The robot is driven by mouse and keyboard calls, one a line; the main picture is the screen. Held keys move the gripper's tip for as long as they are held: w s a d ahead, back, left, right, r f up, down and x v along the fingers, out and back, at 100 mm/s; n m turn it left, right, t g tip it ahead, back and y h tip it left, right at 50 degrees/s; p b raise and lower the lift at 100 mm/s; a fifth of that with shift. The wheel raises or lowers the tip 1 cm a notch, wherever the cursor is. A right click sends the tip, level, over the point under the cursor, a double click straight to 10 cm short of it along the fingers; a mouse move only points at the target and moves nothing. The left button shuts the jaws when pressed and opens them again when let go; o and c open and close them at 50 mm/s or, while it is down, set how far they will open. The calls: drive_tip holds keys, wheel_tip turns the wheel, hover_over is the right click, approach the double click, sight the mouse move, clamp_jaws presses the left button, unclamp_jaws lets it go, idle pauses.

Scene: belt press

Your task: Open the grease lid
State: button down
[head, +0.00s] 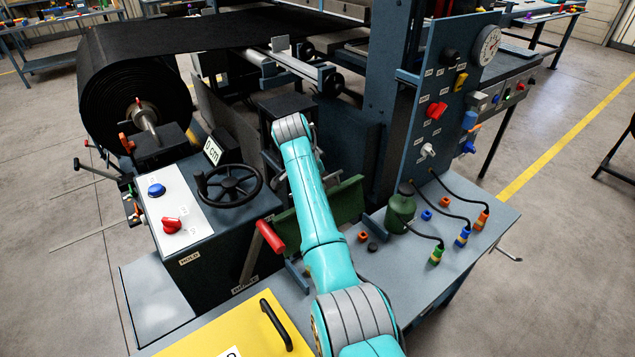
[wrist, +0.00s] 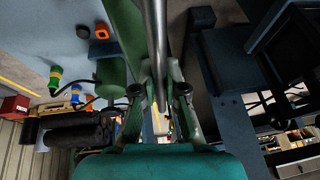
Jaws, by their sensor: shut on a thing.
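A long green panel (head: 347,199), which may be the grease lid, stands behind my arm in the head view. My arm hides its middle. Its green edge (wrist: 128,30) also runs along the left of a grey metal bar (wrist: 154,30) in the wrist view. My gripper (wrist: 159,75) is shut on this metal bar, with one finger on each side. I cannot tell for certain how the bar joins the green panel. In the head view my gripper is mostly hidden behind my wrist.
A green bottle (head: 401,212) and cables with coloured plugs (head: 462,238) are on the bench to the right. A handwheel (head: 229,185) and red-handled lever (head: 270,236) stand left of my arm. A yellow panel with a black handle (head: 276,324) lies in front.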

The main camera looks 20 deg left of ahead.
idle(0.3)
drive_tip(key=c, duration=1.2)
unclamp_jaws()
drive_tip(key=v, duration=1.2)
drive_tip(key=shift+s, duration=0.1)
